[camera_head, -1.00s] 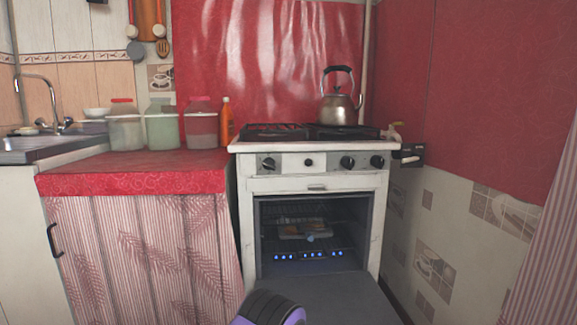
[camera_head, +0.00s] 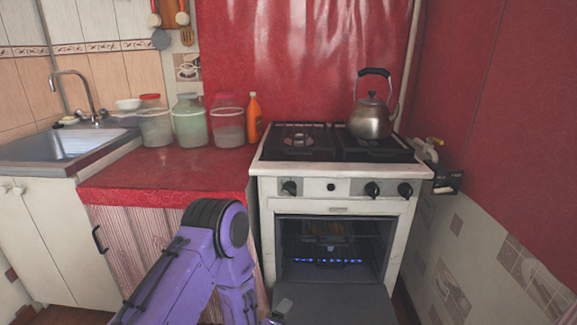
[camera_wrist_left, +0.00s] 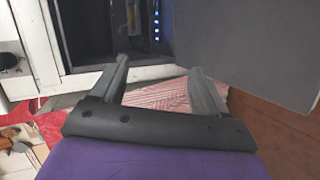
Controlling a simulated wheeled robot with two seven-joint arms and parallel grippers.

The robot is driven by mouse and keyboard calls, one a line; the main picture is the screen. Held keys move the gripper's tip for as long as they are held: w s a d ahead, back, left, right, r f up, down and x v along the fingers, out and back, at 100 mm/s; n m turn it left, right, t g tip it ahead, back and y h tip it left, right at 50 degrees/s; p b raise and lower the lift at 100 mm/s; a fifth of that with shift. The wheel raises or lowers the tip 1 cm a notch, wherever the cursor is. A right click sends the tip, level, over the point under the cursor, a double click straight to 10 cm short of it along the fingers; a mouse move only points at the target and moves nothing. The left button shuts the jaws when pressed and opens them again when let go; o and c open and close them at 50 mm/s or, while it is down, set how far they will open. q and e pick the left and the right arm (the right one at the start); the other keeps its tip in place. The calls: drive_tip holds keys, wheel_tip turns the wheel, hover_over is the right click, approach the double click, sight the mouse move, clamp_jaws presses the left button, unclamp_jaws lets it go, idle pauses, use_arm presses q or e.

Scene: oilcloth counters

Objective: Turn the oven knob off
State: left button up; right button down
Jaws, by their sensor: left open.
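The white stove has a front panel with a left knob (camera_head: 289,187), a small round control (camera_head: 331,187) and two right knobs, an inner one (camera_head: 372,189) and an outer one (camera_head: 405,190). I cannot tell which one works the oven. The oven (camera_head: 330,250) is open and a row of blue flames (camera_head: 330,261) burns inside. My left gripper (camera_wrist_left: 160,75) is open and empty, below the panel and in front of the stove's left side. In the left wrist view a dark knob (camera_wrist_left: 8,60) shows at the upper left, apart from the fingers. My right gripper is out of view.
The oven door (camera_head: 330,303) is folded down in front of the stove. A kettle (camera_head: 371,120) stands on the right of the cooktop. A red-covered counter (camera_head: 165,170) with several jars is at the left. A tiled wall (camera_head: 440,255) closes the right side.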

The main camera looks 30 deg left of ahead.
use_arm(q)
drive_tip(key=w+a+r+n+t+y+p, duration=0.1)
drive_tip(key=w+a+r+n+t, duration=0.2)
drive_tip(key=w+r+n, duration=0.5)
drive_tip(key=n+t+y+p, duration=0.2)
drive_tip(key=n+t+y, duration=0.15)
drive_tip(key=n, duration=0.25)
approach(290, 189)
drive_tip(key=x, duration=0.8)
drive_tip(key=shift+w+f+t, duration=0.25)
drive_tip(key=shift+f+t, duration=0.1)
drive_tip(key=shift+a, duration=0.15)
drive_tip(key=c, duration=1.1)
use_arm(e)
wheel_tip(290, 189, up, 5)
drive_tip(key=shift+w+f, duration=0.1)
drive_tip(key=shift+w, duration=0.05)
